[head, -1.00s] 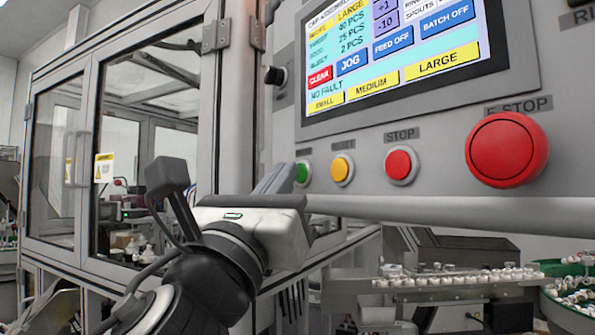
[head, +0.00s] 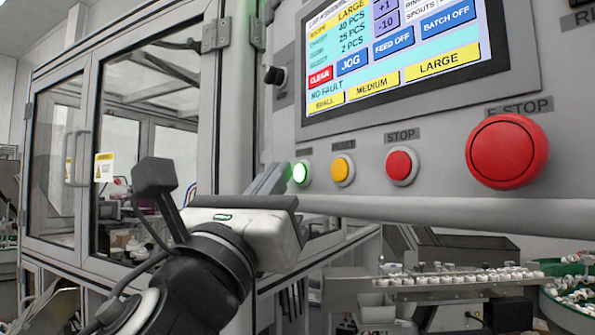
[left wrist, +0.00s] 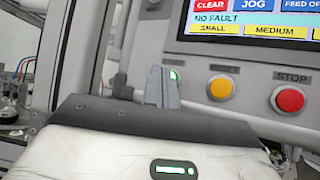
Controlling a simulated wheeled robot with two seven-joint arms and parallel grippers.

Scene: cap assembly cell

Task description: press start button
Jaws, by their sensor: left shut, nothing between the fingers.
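The green start button (head: 300,173) is at the left end of the button row on the grey control panel (head: 450,195), and it is lit bright. My left gripper (head: 278,172) is shut and empty. Its fingertips are just left of the button and appear very close to it; I cannot tell whether they touch. The left gripper also shows in the left wrist view (left wrist: 163,78). My right gripper is not in view.
Right of the start button are a yellow button (head: 342,170), a red stop button (head: 400,166) and a large red E-stop (head: 506,151). A touchscreen (head: 400,50) above reads "NO FAULT". A glass-doored enclosure (head: 150,150) stands left. A track of caps (head: 450,280) lies below right.

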